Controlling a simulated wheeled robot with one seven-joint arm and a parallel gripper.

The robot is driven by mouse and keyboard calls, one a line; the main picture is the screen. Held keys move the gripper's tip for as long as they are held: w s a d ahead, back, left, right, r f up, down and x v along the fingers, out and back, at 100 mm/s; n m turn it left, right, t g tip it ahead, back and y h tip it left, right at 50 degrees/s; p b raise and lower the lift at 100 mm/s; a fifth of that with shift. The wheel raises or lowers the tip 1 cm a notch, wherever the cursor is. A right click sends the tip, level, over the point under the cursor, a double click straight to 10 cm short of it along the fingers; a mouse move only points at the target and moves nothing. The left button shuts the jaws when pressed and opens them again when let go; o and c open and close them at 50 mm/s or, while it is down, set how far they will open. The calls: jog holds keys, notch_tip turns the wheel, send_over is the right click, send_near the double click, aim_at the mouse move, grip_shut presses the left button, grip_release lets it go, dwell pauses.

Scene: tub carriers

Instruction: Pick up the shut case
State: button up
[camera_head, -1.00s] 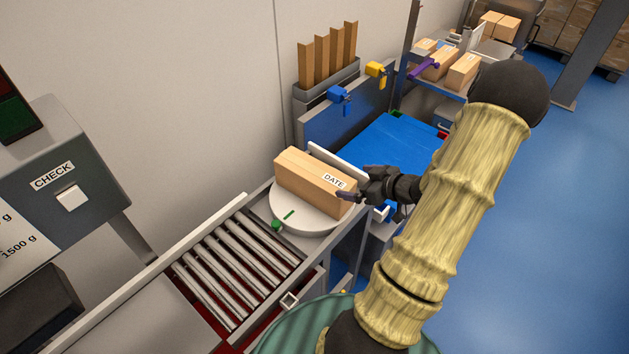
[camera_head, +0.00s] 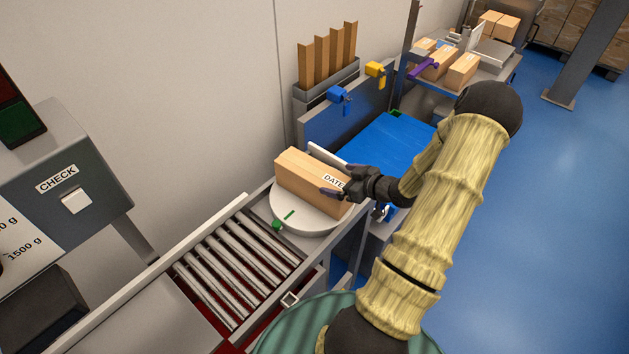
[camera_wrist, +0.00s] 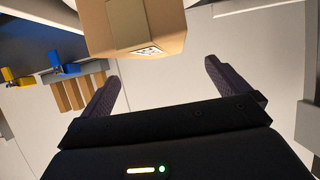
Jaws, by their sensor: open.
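The shut case (camera_head: 312,182) is a long tan cardboard box with a DATE label. It rests on the round white turntable (camera_head: 290,216). My gripper (camera_head: 338,180) is open at the case's right end, with its fingers appearing to reach along either side of that end. In the wrist view the case (camera_wrist: 135,28) shows at the top, between and beyond the two dark fingers of my gripper (camera_wrist: 157,82). The near finger covers part of the label in the head view. I cannot tell whether either finger touches the case.
A roller conveyor (camera_head: 240,262) leads to the turntable from the lower left. A blue belt (camera_head: 390,145) lies behind my gripper, with a blue clamp (camera_head: 340,95) and a yellow clamp (camera_head: 376,69) above. A CHECK console (camera_head: 70,190) stands at left. Blue floor is free at right.

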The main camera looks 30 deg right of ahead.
aim_at(316, 171)
jog(key=shift+p+x, duration=0.35)
jog(key=shift+x, duration=1.85)
jog(key=shift+w+a, duration=0.1)
jog(key=shift+w, duration=0.3)
jog(key=p+x, duration=0.2)
jog(key=x, duration=0.3)
jog(key=shift+w+r, duration=0.15)
jog(key=shift+d, duration=0.3)
jog(key=shift+s+d, duration=0.1)
jog(key=shift+s, duration=0.2)
jog(key=shift+w+a, duration=0.15)
jog(key=shift+a, duration=0.2)
jog(key=shift+d, duration=0.15)
jog(key=c, duration=1.8)
jog(key=shift+d+r, duration=0.1)
jog(key=shift+c, duration=0.8)
